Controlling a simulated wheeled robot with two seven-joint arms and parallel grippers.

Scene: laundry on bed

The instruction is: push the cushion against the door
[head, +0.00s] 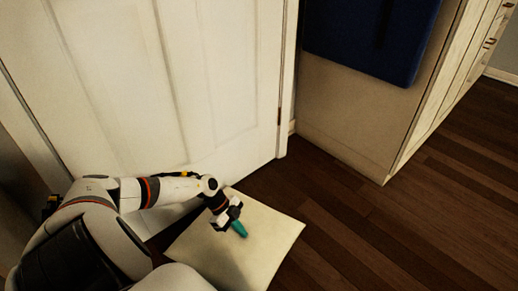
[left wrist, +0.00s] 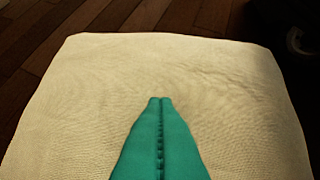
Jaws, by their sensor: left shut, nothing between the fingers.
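The cushion (head: 268,239) is cream and square and lies flat on the wooden floor in the head view. It fills most of the left wrist view (left wrist: 225,85). The door (head: 180,75) is white and panelled and stands behind the cushion. My arm hides part of the space between them, so I cannot tell if they touch. My left gripper (head: 241,231) has teal fingers, is shut and empty, and is over the middle of the cushion. The fingers also show in the left wrist view (left wrist: 160,100); I cannot tell if they touch the fabric. My right gripper is not in view.
A beige cabinet (head: 345,130) with a dark blue panel (head: 372,35) on it stands right of the door. The dark wooden floor (head: 430,215) is clear to the right of the cushion. A dark shape (left wrist: 290,30) shows at the top right of the left wrist view.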

